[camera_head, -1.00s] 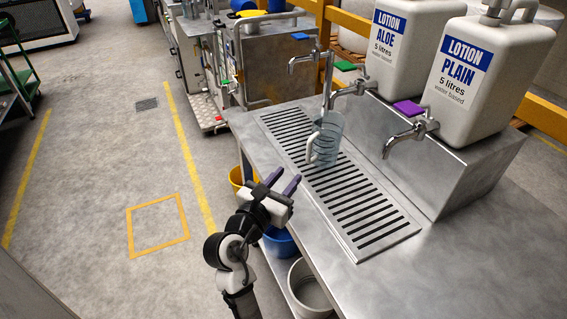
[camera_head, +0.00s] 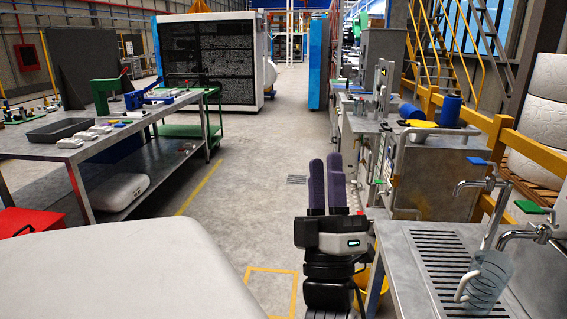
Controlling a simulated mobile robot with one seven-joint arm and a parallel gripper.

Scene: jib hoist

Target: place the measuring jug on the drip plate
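The clear measuring jug (camera_head: 490,275) stands upright at the lower right, on the slotted steel drip plate (camera_head: 438,250), beneath a tap spout. Its pale handle points left. The near part of the drip plate is cut off by the picture edge. My gripper (camera_head: 327,187) is up in the middle of the picture, to the left of the jug and clear of it. Its two purple fingers point upward with a narrow gap between them, and nothing is held.
Taps with a blue lever (camera_head: 480,161) and a green lever (camera_head: 530,207) reach over the plate. A yellow bucket (camera_head: 362,286) sits beside the bench. A grey workbench (camera_head: 150,115) stands at left, and a pale rounded surface (camera_head: 130,275) fills the lower left. The floor aisle ahead is clear.

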